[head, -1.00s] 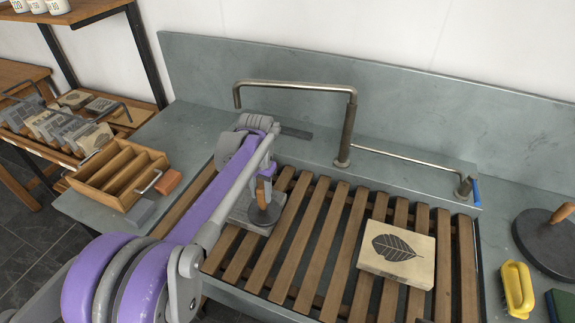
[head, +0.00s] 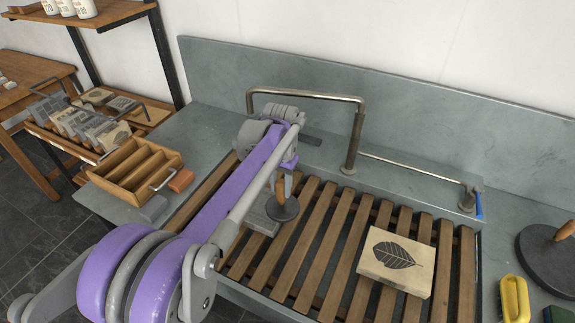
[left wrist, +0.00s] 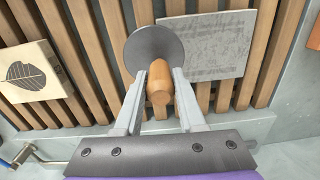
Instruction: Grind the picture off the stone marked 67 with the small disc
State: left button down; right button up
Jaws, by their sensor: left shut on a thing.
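My left gripper (left wrist: 161,86) is shut on the wooden handle (left wrist: 159,82) of the small dark disc (left wrist: 153,47). In the head view the small disc (head: 285,209) is over the slats beside the grey stone (head: 258,216), partly hidden by my arm. In the left wrist view the disc overlaps the left edge of this grey stone (left wrist: 218,50), whose face bears faint grey marks. A pale stone with a dark leaf picture (head: 397,260) lies on the slatted rack to the right. I cannot read the number 67 on either stone. My right gripper is not in view.
The slatted rack (head: 318,246) fills the sink, with a bent metal pipe (head: 355,135) behind it. A wooden divided box (head: 134,193) and a red block (head: 181,180) are left. A large disc (head: 549,262) and yellow brush (head: 514,298) are right.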

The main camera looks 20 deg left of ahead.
pick_arm(q)
jog(key=shift+r+p, duration=0.5)
jog(key=shift+r, duration=0.8)
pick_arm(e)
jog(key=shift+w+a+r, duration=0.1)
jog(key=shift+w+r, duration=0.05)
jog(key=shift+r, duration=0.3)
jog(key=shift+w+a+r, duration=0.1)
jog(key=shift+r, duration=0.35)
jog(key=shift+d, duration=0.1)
pick_arm(q)
jog(key=shift+w, duration=0.15)
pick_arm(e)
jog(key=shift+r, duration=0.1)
